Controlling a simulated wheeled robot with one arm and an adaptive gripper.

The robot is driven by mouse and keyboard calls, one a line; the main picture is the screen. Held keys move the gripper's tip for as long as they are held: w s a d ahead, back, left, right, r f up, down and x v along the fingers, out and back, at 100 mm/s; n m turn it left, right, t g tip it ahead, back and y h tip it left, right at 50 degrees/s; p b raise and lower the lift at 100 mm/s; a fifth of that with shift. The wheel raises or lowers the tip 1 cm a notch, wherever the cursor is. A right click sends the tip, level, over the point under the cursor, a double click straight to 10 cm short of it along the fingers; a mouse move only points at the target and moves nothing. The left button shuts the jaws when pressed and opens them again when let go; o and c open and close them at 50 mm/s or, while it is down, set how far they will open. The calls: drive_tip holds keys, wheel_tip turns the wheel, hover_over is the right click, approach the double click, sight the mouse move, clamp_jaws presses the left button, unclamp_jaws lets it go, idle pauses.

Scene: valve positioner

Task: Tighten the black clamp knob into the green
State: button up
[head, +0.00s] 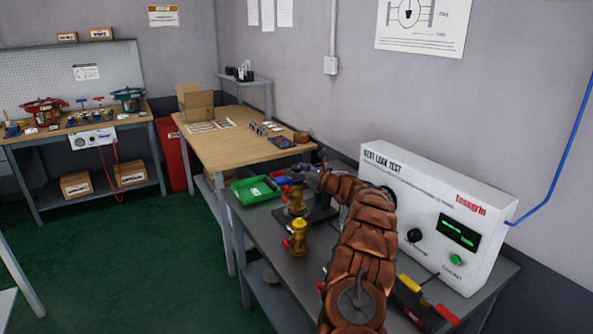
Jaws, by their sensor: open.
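A black knob (415,235) sits on the front of the white seat leak test box (375,160); its small label is unreadable. Right of it on the panel are a dark display (459,233) with green marks and a round green button (456,260). My gripper (302,172), small in the view, is open at the far end of my brown arm. It is above the black fixture plate (322,214) and the brass valve body (296,202), well to the left of the black knob. My arm hides part of the box's front and the bench. I cannot tell whether the fixture has its own knob.
A green tray (255,190) lies left of the fixture. A second brass valve (299,238) stands nearer on the grey bench (262,226). Yellow- and red-handled tools (412,284) lie right of my arm. A wooden table (215,152) stands behind.

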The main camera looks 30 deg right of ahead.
drive_tip(key=shift+c, duration=0.2)
drive_tip(key=c, duration=1.1)
drive_tip(key=shift+a+h+b, duration=0.1)
drive_tip(key=shift+h+b, duration=0.2)
drive_tip(key=shift+b, duration=0.5)
drive_tip(key=m+h+b, duration=0.2)
drive_tip(key=b, duration=0.1)
drive_tip(key=shift+f+t+b, duration=0.15)
drive_tip(key=shift+t+b, duration=0.15)
drive_tip(key=shift+b, duration=0.1)
drive_tip(key=m+h+b, duration=0.2)
drive_tip(key=h+b, duration=0.1)
drive_tip(key=b, duration=0.2)
drive_tip(key=shift+f+h+b, duration=0.1)
drive_tip(key=shift+h+b, duration=0.3)
drive_tip(key=m+h+b, duration=0.1)
drive_tip(key=h+b, duration=0.1)
drive_tip(key=b, duration=0.1)
drive_tip(key=shift+m+b, duration=0.3)
drive_tip(key=shift+b, duration=0.1)
drive_tip(key=shift+r+m+h+b, duration=0.3)
drive_tip(key=shift+h+b, duration=0.3)
drive_tip(key=shift+b, duration=0.05)
drive_tip(key=shift+r+g, duration=0.1)
drive_tip(key=shift+g, duration=0.3)
